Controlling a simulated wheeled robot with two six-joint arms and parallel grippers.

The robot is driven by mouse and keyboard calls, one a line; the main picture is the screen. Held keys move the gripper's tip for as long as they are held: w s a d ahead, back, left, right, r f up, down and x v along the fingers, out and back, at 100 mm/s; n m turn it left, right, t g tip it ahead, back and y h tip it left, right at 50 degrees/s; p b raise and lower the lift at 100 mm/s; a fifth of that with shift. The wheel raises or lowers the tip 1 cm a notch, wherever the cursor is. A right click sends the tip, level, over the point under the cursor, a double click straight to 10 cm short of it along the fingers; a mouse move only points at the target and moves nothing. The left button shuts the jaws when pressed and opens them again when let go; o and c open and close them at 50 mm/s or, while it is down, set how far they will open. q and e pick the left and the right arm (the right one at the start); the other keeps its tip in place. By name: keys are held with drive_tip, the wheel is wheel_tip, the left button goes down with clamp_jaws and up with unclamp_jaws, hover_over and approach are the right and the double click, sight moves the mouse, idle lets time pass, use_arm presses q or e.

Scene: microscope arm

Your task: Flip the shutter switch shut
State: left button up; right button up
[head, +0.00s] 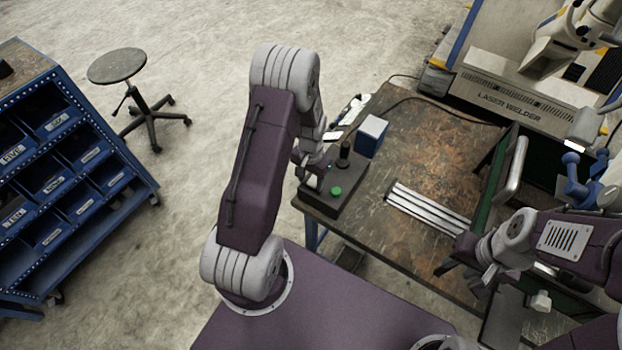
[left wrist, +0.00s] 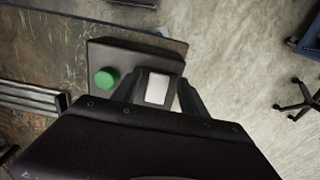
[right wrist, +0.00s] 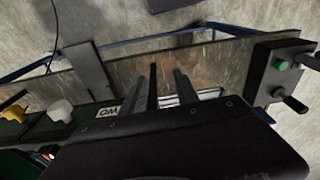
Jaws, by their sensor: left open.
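A dark control box (head: 345,190) sits at the near left corner of the workbench. It has a green button (head: 336,190) and a black lever (head: 344,150). In the left wrist view a white switch in a black frame (left wrist: 157,89) shows beside the green button (left wrist: 106,79). My left gripper (head: 317,178) is over the box, open, with its fingers on either side of the white switch; I cannot tell whether they touch it. My right gripper (right wrist: 168,85) is open and empty over the bench.
A blue and white box (head: 371,136) stands behind the control box. Pale metal strips (head: 428,208) lie on the bench (head: 440,150). A laser welder (head: 510,100) is at the back right. A blue bin rack (head: 70,170) and a stool (head: 117,66) stand to the left.

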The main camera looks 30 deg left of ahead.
use_arm(q)
drive_tip(key=shift+d+f, duration=0.1)
drive_tip(key=shift+d, duration=0.05)
clamp_jaws()
drive_tip(key=shift+w+r+g+p, duration=0.2)
drive_tip(key=shift+r+g+p, duration=0.1)
drive_tip(key=shift+g+p, duration=0.4)
drive_tip(key=shift+w+f+g, duration=0.1)
drive_tip(key=shift+g, duration=0.2)
drive_tip(key=shift+w+f+g, duration=0.1)
drive_tip(key=shift+w+g, duration=0.1)
drive_tip(key=shift+g, duration=1.1)
drive_tip(key=shift+r, duration=0.2)
unclamp_jaws()
drive_tip(key=shift+w, duration=0.1)
